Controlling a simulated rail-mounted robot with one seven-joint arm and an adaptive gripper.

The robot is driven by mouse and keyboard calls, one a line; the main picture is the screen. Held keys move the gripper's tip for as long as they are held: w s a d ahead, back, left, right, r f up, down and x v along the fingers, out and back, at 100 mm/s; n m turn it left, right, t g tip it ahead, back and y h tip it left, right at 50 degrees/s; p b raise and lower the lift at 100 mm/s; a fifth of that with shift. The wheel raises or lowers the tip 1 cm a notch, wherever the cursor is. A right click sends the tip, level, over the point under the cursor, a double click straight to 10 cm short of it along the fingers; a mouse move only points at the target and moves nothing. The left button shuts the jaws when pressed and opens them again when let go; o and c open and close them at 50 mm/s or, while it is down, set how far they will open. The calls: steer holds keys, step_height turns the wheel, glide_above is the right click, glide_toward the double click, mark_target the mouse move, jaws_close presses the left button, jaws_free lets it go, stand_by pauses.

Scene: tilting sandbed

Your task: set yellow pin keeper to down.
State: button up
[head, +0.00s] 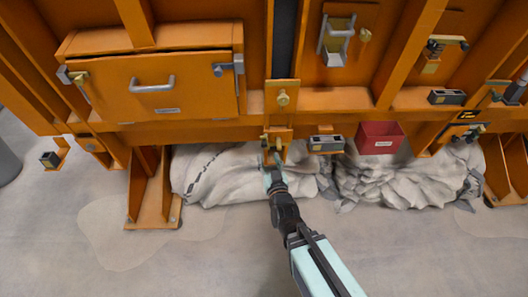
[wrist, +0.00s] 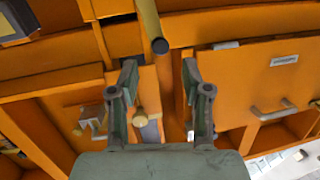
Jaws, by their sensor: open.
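My gripper (head: 272,158) is at the lower beam in the middle of the head view, just in front of a small orange bracket (head: 284,134). In the wrist view, which looks upside down against the head view, my gripper (wrist: 160,100) is open, with its two fingers apart and nothing held. A yellow bar with a dark round end (wrist: 151,22) comes in from the top, between and just beyond the fingertips; it may be the yellow pin keeper, but I cannot tell its setting. A brass knob (head: 282,98) sits on a plate above the bracket; it also shows in the wrist view (wrist: 140,117).
An orange door with a grey handle (head: 152,84) is at upper left. A red box (head: 380,138) and a small grey block (head: 326,144) are right of my gripper. Crumpled pale sheeting (head: 240,172) lies under the beam. The floor in front is clear.

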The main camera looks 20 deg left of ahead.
mark_target(264, 146)
steer(key=shift+w+a+f+b, duration=0.15)
steer(key=shift+w+a+b, duration=0.2)
steer(key=shift+b, duration=0.95)
steer(key=shift+w+a+f+b, duration=0.15)
steer(key=shift+w+b, duration=0.3)
steer(key=shift+b, duration=0.85)
steer(key=x, duration=0.2)
steer(key=p+x, duration=0.1)
steer(key=x, duration=0.3)
steer(key=shift+s+r, duration=0.1)
steer(key=shift+r, duration=0.25)
jaws_close()
